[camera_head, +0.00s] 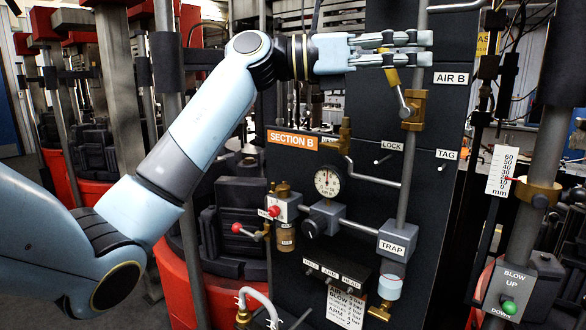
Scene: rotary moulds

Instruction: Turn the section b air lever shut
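The section B air lever has a yellow grip (391,76) and a thin metal stem. It slants up and left from a brass valve (413,108) on a vertical grey pipe, below the AIR B label (451,78). My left gripper (428,49) is at the lever's upper end, its fingers pointing right across the pipe. The yellow grip shows at the fingers and below them, partly covered. A narrow gap shows between the fingers; I cannot tell whether they press on the grip. My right gripper is not in view.
The dark panel carries a SECTION B label (293,141), a pressure gauge (327,182), a red-knobbed valve (274,211), a TRAP block (398,241) and a LOCK pin (383,160). A BLOW box (515,290) with a green knob stands right. Red-based mould machinery is behind my arm.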

